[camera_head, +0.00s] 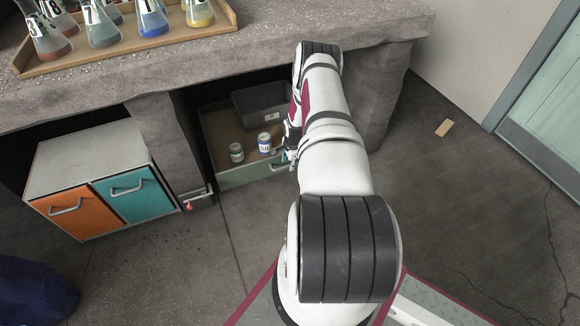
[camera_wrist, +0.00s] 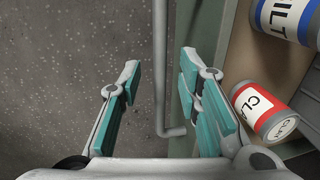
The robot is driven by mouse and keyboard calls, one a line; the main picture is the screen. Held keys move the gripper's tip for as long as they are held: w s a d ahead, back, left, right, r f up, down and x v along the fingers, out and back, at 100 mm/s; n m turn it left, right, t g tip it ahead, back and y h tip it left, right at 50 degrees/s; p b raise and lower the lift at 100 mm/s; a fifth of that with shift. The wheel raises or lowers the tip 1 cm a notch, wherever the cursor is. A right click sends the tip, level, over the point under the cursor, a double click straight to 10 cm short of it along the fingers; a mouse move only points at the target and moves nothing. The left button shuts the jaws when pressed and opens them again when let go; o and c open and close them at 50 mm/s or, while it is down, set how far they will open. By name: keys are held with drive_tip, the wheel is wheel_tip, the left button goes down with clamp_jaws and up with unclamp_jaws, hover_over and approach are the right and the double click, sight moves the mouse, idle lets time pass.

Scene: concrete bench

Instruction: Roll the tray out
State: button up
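The tray (camera_head: 221,130) sits low under the bench, with its pale green front (camera_head: 245,174) facing out. In the wrist view, its front edge (camera_wrist: 208,25) runs beside a grey bar handle (camera_wrist: 160,60). My gripper (camera_wrist: 160,95) is open with teal-padded fingers on either side of the handle. The bar lies between the fingers, nearer the right one, with gaps showing. In the head view, my arm hides the tray's right end and most of my gripper (camera_head: 287,156).
The tray holds a dark bin (camera_head: 262,104), a blue-labelled jar (camera_head: 265,143), a greenish jar (camera_head: 236,152) and a red-labelled jar (camera_wrist: 262,112). A cabinet (camera_head: 95,155) and stone pillar (camera_head: 165,140) stand left. Flasks stand in a wooden tray (camera_head: 150,50) on top. Floor in front is clear.

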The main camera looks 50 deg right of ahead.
drive_tip(key=shift+f, duration=0.45)
clamp_jaws()
